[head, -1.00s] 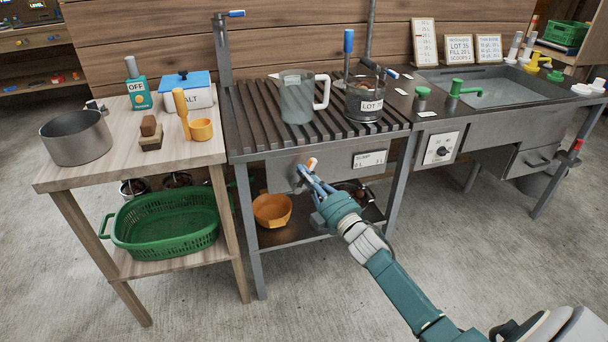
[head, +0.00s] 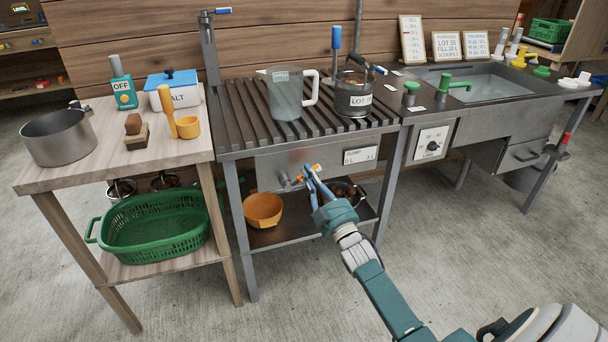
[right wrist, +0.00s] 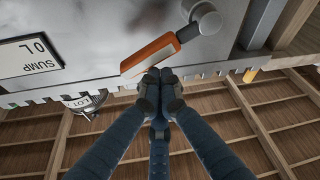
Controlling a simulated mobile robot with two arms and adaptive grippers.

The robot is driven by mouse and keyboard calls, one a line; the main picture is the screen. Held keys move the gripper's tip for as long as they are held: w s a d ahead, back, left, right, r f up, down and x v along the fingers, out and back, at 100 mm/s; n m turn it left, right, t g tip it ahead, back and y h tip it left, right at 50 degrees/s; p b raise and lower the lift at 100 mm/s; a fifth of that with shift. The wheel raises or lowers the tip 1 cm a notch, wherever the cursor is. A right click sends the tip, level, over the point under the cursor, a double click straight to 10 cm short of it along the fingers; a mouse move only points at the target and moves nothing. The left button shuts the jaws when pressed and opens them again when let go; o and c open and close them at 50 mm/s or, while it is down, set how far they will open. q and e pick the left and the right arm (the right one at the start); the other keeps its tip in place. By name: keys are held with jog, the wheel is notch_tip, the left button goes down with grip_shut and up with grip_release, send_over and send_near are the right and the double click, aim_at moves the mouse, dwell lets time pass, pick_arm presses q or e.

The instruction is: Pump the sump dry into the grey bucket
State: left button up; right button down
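The sump front is a grey metal panel (head: 275,168) under the slatted rack, with a sump label (head: 361,154). The label also shows upside down in the right wrist view (right wrist: 27,57), reading 0 L there. An orange-handled lever (right wrist: 150,54) sticks out from this panel. My right gripper (right wrist: 160,88) has its fingertips together right at the orange handle; I cannot tell if they touch it. It also shows in the head view (head: 309,174). A grey metal pot (head: 60,137), possibly the grey bucket, stands on the left table. My left gripper is not in view.
A blue-handled lever (head: 217,12) tops a post behind. An orange bowl (head: 263,209) sits on the shelf below. A green basket (head: 153,232) is under the left table.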

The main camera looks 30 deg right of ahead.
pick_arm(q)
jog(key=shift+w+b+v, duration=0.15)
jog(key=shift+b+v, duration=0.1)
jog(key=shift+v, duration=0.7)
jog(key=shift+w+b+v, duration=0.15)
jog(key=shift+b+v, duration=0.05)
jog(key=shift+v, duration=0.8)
pick_arm(e)
jog(key=shift+s+d+f+m+h, duration=0.1)
jog(key=shift+d+f+m+h, duration=0.25)
jog(key=shift+m, duration=0.6)
jog(key=shift+s+d+f+m+h, duration=0.15)
jog(key=shift+f+m+h, duration=0.35)
jog(key=shift+m, duration=0.4)
jog(key=shift+w+d+f+m+h, duration=0.1)
jog(key=shift+d+f+m+h, duration=0.2)
jog(key=shift+m+h, duration=0.45)
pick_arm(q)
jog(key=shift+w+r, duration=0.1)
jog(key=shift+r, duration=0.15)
pick_arm(e)
jog(key=shift+r+m, duration=0.1)
jog(key=shift+m, duration=0.2)
